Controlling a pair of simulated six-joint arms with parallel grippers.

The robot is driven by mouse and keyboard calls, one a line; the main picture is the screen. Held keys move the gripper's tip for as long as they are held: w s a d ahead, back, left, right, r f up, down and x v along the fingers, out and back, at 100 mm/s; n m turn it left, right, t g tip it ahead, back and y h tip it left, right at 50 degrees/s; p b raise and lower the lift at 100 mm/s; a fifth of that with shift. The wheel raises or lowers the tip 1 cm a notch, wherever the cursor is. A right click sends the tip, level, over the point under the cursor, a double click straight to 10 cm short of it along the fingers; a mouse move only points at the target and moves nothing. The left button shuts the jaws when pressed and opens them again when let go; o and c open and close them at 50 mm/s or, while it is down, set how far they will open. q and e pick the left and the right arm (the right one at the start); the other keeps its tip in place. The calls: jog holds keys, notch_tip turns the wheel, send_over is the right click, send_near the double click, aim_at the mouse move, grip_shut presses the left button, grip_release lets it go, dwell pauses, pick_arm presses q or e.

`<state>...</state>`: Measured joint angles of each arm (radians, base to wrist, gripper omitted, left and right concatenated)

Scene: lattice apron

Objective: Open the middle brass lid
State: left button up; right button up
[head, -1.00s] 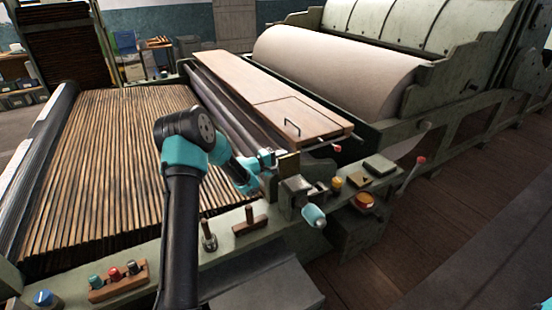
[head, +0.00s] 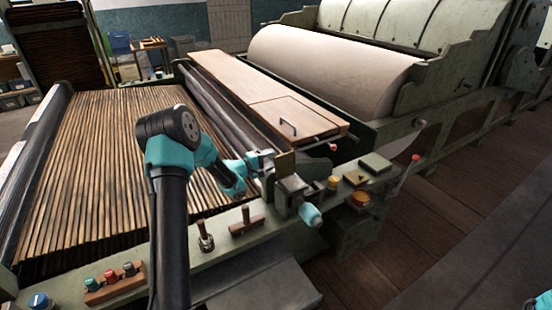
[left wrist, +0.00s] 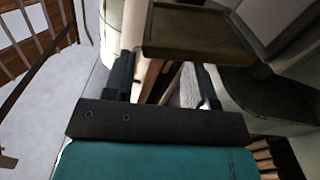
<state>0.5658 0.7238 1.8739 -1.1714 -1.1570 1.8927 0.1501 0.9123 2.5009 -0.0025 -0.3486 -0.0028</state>
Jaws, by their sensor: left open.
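A small upright brass-coloured plate (head: 285,164) stands at the near end of the dark rollers. It looks like a lid, but I cannot tell for sure that it is the middle one. In the left wrist view a brass-coloured plate (left wrist: 195,34) lies just beyond the fingers, nearer the right one. My left gripper (head: 266,160) is right beside the plate's left side. In the left wrist view its two dark fingers (left wrist: 163,82) are apart, with nothing clearly held. Whether a finger touches the plate is unclear.
A slatted wooden bed (head: 95,170) spreads left.

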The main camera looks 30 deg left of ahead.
pick_arm(q)
jog(key=v, duration=1.4)
jog(key=shift+d+f, duration=0.1)
